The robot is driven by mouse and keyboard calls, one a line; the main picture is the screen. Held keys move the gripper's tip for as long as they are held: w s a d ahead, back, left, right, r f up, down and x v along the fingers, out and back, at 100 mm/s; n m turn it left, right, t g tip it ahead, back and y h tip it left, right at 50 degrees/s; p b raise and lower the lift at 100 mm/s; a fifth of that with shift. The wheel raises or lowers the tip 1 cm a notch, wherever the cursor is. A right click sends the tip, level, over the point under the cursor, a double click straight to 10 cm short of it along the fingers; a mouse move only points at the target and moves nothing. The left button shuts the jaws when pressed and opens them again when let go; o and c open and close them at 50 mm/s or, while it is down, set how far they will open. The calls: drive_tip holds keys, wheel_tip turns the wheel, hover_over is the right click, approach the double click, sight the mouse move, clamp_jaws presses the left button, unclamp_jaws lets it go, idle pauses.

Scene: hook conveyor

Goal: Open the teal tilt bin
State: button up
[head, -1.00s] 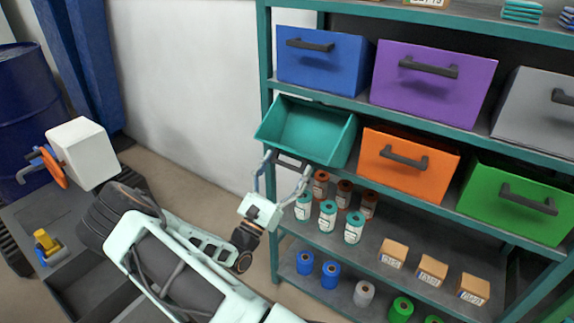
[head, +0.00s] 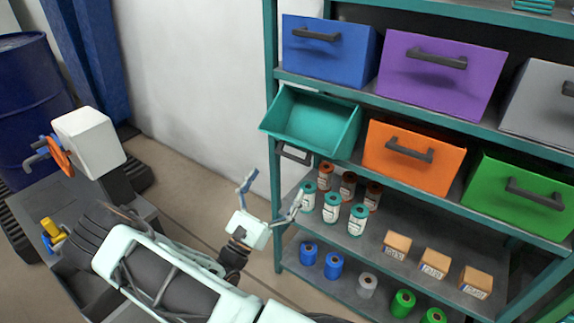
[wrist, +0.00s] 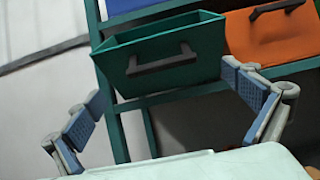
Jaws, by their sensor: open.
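The teal tilt bin (head: 312,122) is on the middle shelf of the rack, at its left end. It is tipped forward, and its open inside shows in the head view. Its dark handle (head: 294,154) is low on its front. In the wrist view the teal bin (wrist: 190,68) is ahead, with its handle (wrist: 161,63) across the front. My gripper (head: 270,191) is open and empty, below and to the left of the bin. It is apart from the handle, with the fingers (wrist: 168,108) spread wide in the wrist view.
An orange bin (head: 412,160) and a green bin (head: 515,197) stand right of the teal one. Blue (head: 328,52) and purple (head: 438,75) bins are above. Spools and small boxes (head: 434,263) fill the shelves below. Bare floor lies left of the rack.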

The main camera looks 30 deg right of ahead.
drive_tip(key=shift+v, duration=2)
